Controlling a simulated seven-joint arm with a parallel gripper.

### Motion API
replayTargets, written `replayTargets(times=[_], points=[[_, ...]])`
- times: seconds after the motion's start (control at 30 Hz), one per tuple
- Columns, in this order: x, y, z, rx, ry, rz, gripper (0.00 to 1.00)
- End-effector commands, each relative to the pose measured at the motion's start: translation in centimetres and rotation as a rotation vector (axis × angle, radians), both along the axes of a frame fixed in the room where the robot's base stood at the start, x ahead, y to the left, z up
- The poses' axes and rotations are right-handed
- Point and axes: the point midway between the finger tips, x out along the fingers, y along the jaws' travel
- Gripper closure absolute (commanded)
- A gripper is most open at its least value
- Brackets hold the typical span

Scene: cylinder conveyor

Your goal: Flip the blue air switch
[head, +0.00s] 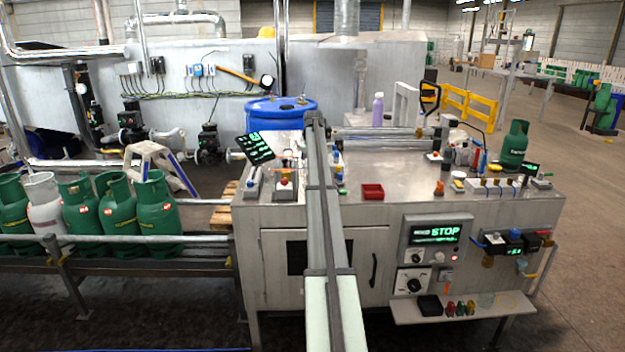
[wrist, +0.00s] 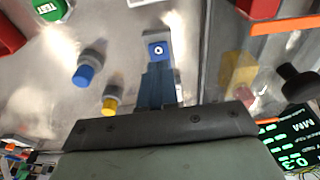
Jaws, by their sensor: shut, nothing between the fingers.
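My gripper (wrist: 156,82) is shut and empty in the wrist view. Its fingertips are just below a small blue square switch face (wrist: 158,50) with a white mark, set on a grey mount. This looks like the blue air switch. I cannot tell if the fingertips touch it. A blue knob (wrist: 84,75) and a yellow knob (wrist: 109,104) stand to the left of the fingers. In the head view my arm reaches over the left half of the metal bench, and the fingers cannot be made out.
In the wrist view a green button (wrist: 49,9) is at upper left and a lit display (wrist: 291,140) at lower right. More green cylinders (head: 158,207) stand on the left conveyor.

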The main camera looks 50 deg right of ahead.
Motion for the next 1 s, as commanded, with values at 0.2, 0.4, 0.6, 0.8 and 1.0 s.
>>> replayTargets(times=[0.2, 0.4, 0.6, 0.8, 1.0], points=[[0.0, 0.0, 1.5, 0.000, 0.000, 0.000, 1.00], [0.0, 0.0, 2.8, 0.000, 0.000, 0.000, 1.00], [0.0, 0.0, 4.0, 0.000, 0.000, 0.000, 1.00], [0.0, 0.0, 4.8, 0.001, 0.001, 0.000, 1.00], [0.0, 0.0, 4.7, 0.001, 0.001, 0.000, 1.00]])
